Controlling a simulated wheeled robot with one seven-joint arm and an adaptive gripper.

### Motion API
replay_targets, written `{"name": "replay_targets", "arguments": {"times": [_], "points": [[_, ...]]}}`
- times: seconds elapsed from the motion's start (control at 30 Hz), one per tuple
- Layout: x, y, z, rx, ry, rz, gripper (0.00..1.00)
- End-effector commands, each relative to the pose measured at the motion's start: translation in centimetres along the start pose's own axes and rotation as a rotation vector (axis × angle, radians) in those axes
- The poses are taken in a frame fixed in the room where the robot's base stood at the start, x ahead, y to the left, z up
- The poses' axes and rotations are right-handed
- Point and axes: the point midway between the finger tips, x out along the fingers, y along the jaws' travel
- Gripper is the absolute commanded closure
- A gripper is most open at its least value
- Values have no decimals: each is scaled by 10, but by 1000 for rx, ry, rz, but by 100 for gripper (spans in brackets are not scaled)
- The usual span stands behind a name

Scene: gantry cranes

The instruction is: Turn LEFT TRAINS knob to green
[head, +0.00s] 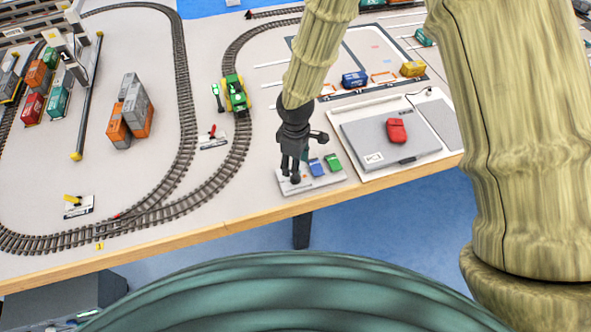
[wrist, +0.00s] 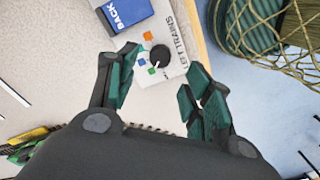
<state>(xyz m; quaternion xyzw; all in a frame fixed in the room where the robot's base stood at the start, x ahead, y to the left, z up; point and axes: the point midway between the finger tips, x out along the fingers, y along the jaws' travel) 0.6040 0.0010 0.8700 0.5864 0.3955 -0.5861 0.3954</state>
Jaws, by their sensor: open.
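The LEFT TRAINS knob (wrist: 160,56) is a round black dial on a pale control panel (wrist: 178,66), with small orange, blue and green marks on its left side in the wrist view. The green mark (wrist: 151,71) is at its lower left. I cannot tell surely which mark the knob points to. My gripper (wrist: 162,64) is open, with one finger on each side of the knob in that view. Touch is not visible. In the head view my gripper (head: 291,168) is over the left part of the panel (head: 296,187) and hides the knob.
A blue block marked BACK (wrist: 126,12) and a green block (head: 332,161) stand on the panel, right of my gripper in the head view. A grey board with a red object (head: 396,131) lies farther right. Train track (head: 238,140) runs left. The table's wooden edge (head: 235,227) is close.

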Motion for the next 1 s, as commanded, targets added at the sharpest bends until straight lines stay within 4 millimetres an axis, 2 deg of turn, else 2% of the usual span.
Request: {"name": "replay_targets", "arguments": {"times": [0.03,0.2,0.4,1.0], "points": [[-10,1,-1,2,3,1,50],[-36,1,0,2,1,2,50],[-54,0,0,0,0,0,50],[-59,0,0,0,0,0,50]]}}
